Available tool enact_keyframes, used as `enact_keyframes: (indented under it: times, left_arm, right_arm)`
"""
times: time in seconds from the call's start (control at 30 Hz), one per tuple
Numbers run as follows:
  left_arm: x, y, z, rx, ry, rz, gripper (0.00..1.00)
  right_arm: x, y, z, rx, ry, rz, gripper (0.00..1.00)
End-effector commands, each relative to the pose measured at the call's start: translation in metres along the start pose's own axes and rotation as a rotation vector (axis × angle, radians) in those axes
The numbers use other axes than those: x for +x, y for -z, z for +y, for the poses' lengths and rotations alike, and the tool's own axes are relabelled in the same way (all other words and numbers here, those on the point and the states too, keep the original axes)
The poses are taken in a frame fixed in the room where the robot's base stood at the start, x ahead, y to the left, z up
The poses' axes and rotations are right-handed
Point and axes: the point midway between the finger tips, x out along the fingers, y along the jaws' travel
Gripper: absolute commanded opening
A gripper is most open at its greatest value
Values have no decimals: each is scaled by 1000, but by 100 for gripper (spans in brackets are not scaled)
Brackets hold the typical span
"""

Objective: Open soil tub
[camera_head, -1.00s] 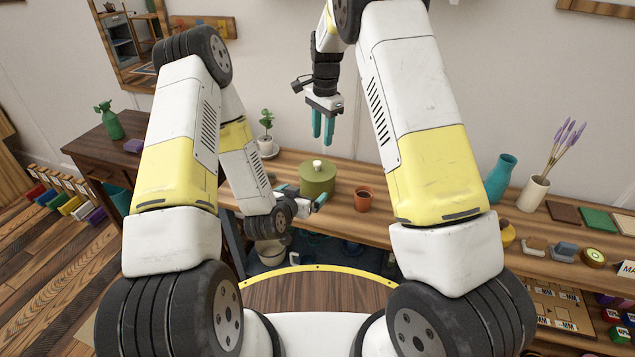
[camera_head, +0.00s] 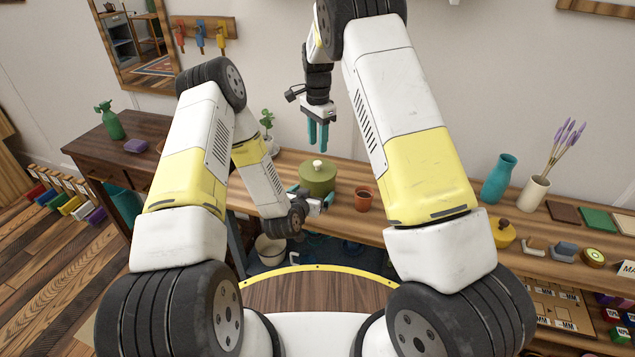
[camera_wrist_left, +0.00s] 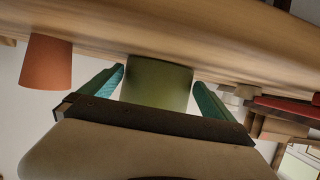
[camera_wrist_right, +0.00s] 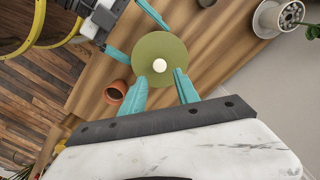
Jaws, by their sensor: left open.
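The soil tub (camera_head: 316,182) is an olive-green round tub standing on the wooden bench, its lid on with a pale knob (camera_head: 318,163). My left gripper (camera_head: 311,194) is open, low at the tub's near side. In the left wrist view its fingers (camera_wrist_left: 160,87) lie either side of the tub (camera_wrist_left: 157,88); I cannot tell whether they touch it. My right gripper (camera_head: 317,147) is open and empty above the tub, pointing down. In the right wrist view the round lid (camera_wrist_right: 145,45) and knob (camera_wrist_right: 159,66) show just beyond its fingertips (camera_wrist_right: 160,78).
A small terracotta pot (camera_head: 363,199) stands close to the right of the tub; it also shows in the left wrist view (camera_wrist_left: 47,63). A potted plant (camera_head: 268,130) stands behind to the left. A teal vase (camera_head: 499,180) and a yellow lidded pot (camera_head: 502,234) are farther right.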

Motion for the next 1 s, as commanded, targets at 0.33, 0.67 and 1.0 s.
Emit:
enact_keyframes:
  times: [0.33, 0.67, 1.0]
  left_arm:
    - [0, 0, 0, 0, 0, 1, 63]
    - [0, 0, 0, 0, 0, 1, 18]
    - [0, 1, 0, 0, 0, 2, 18]
  right_arm:
    - [0, 0, 0, 0, 0, 0, 37]
    - [-2, -1, 0, -20, 3, 3, 50]
    - [-42, -12, 8, -494, 36, 91, 50]
